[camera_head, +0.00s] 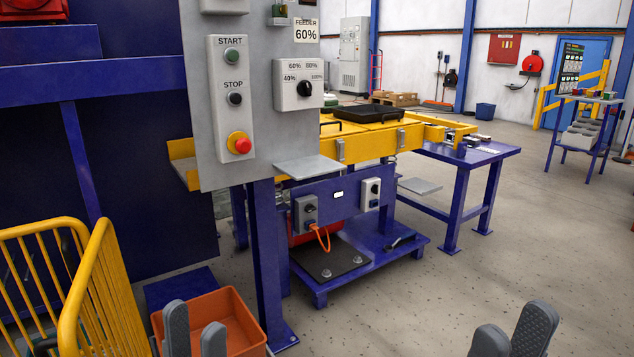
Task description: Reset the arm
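My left gripper (195,318) shows at the bottom edge, left of centre. Its two grey fingers stand apart with nothing between them, in front of the orange bin (238,312) in this view. My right gripper (514,320) shows at the bottom edge, right of centre. Its fingertips are also apart and empty, over the bare floor. Only the finger ends of both grippers show; the rest of both arms is out of frame.
A grey control panel (216,175) on a blue post stands ahead, with start, stop and red emergency buttons. A yellow railing (88,290) stands at left. A blue bench (470,155) lies beyond. The floor (520,255) at right is clear.

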